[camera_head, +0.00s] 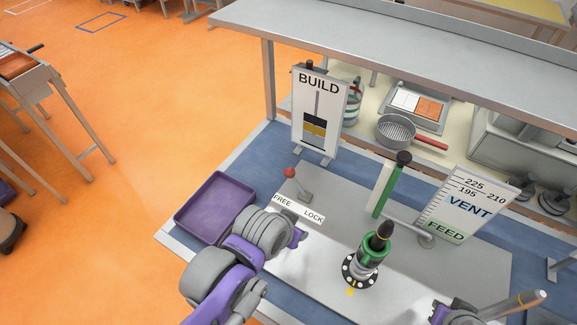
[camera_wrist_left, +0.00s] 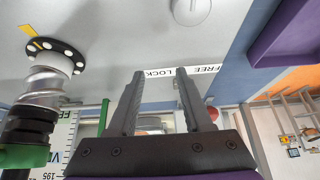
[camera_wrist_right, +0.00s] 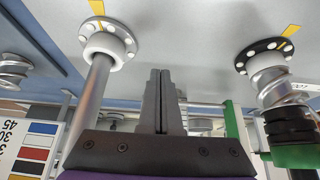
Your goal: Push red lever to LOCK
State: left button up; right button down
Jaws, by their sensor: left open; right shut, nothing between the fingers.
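The red lever (camera_head: 290,173) has a red ball knob on a grey shaft that leans left, above the FREE end of the FREE/LOCK label (camera_head: 298,208). The label also shows upside down in the left wrist view (camera_wrist_left: 183,72). My left gripper (camera_head: 299,238) is in front of the label, apart from the lever. Its two fingers are spread and empty in the left wrist view (camera_wrist_left: 160,75). My right gripper (camera_wrist_right: 160,75) is shut and empty, and is partly cut off at the head view's bottom edge.
A green-collared screw post (camera_head: 376,248) stands right of my left gripper. A purple tray (camera_head: 184,219) lies left of the lever. A grey shelf (camera_head: 400,60) overhangs the back.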

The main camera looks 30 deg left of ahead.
aim_at(290, 172)
jog(key=k+l+u, duration=0.1)
jog(key=k, duration=0.2)
jog(key=k+l+u, duration=0.1)
jog(key=u, duration=0.35)
jog(key=k+l+u, duration=0.1)
jog(key=u, duration=0.4)
jog(key=i+l+u, duration=0.15)
jog(key=i, duration=0.25)
